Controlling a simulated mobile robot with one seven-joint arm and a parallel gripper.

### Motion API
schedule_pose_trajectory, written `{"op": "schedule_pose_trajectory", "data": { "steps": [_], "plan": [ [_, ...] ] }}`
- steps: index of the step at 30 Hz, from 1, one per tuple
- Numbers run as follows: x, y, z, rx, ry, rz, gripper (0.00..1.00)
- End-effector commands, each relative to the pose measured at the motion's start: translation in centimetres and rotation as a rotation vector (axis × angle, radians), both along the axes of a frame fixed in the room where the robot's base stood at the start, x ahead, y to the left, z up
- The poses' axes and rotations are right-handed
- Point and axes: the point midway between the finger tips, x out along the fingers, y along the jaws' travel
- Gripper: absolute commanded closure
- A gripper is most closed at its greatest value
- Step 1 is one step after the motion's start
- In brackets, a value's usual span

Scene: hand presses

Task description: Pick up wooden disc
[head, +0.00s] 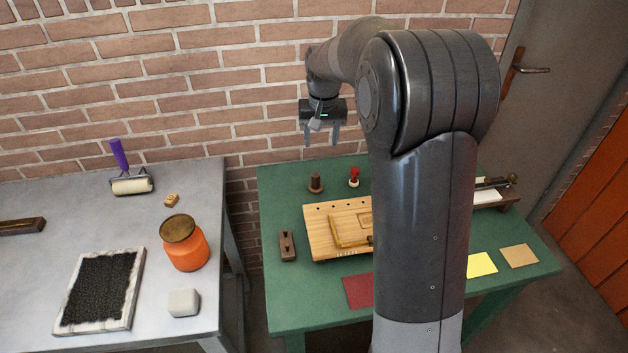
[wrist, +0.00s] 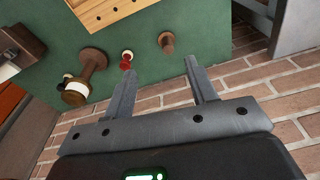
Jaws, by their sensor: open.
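My gripper (head: 321,138) is open and empty, high in front of the brick wall above the back of the green table (head: 284,215). In the wrist view its two fingers (wrist: 160,68) are apart with nothing between them. A dark wooden piece with a round disc-like end (wrist: 92,59) and a white band lies left of the fingers; in the head view I cannot make it out, probably behind my arm. A small brown wooden knob (head: 315,183) stands on the table below my gripper, also in the wrist view (wrist: 166,41). I cannot tell which is the wooden disc.
A red-and-white stamp (head: 354,176) stands beside the knob. A light wooden board (head: 323,236), a small dark block (head: 287,246) and coloured paper squares (head: 481,265) lie nearer. The grey table (head: 215,215) at left holds an orange jar (head: 185,247) and a roller (head: 132,185).

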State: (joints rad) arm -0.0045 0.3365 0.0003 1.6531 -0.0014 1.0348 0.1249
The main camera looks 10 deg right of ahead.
Motion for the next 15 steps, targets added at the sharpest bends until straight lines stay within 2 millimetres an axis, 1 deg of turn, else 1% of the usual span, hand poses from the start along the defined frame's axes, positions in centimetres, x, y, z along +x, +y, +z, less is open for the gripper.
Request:
{"op": "schedule_pose_trajectory", "data": {
  "steps": [1,6,10,12,15],
  "plan": [
    [1.5,0.0,-1.7,0.000,0.021,-0.005,0.48],
    [5.3,0.1,-6.2,0.001,0.072,-0.020,0.48],
    [7.1,0.1,-9.0,0.001,0.099,-0.030,0.48],
    [7.7,0.1,-10.0,0.001,0.108,-0.034,0.48],
    [8.2,0.1,-10.9,0.001,0.117,-0.037,0.48]
  ]
}}
